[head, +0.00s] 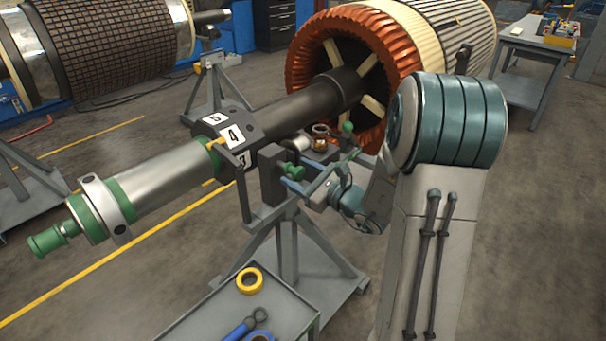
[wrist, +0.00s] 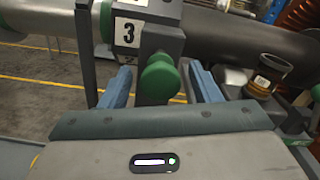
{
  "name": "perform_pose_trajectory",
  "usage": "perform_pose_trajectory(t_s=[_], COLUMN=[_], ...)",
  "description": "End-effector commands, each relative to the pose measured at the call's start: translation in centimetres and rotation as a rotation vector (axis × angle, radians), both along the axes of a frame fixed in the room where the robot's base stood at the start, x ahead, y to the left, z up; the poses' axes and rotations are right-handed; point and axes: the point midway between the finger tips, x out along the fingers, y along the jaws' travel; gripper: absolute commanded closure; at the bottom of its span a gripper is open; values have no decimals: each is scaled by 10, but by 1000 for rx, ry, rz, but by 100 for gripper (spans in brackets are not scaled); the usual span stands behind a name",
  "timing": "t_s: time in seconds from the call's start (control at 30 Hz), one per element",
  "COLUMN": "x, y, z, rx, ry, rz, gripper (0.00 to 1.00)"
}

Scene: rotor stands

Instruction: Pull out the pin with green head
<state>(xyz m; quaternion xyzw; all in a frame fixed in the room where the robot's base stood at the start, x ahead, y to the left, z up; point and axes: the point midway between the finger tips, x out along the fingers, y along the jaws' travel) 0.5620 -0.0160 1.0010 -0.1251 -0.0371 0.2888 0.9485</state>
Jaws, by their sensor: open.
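The green-headed pin (wrist: 159,80) sits in the dark stand block below the number 3 plate, between my two blue finger pads in the wrist view. In the head view a green head (head: 294,171) shows at the block, close to my fingers. My gripper (wrist: 160,88) is open, with one finger on each side of the head and a gap visible on both sides. My gripper also shows in the head view (head: 304,187), at the stand. The pin's shaft is hidden in the block.
The rotor shaft (head: 165,165) rests on the grey stand (head: 287,245). Another green knob (head: 347,127) is behind my gripper. A grey cart (head: 205,325) with yellow tape (head: 249,281) and blue-handled pliers (head: 243,327) is below. A small can (wrist: 268,75) is right of my fingers.

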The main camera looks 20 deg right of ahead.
Motion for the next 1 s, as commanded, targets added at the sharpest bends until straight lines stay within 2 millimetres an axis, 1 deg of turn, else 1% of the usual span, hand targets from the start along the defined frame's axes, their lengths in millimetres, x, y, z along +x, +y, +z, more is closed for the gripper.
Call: perform_pose_trajectory(t_s=[0.13,0.23,0.5,0.7,0.83,1.0], x=[-6,-18,-70,-100,-111,-116], y=[-5,-15,-50,-70,-77,-79], z=[0,0,-1,0,0,0], rx=[-1,-1,0,0,-1,0], ry=[0,-1,-1,0,0,0], rz=[-3,-6,-10,-9,-6,-6], gripper=[43,43,43,43,43,43])
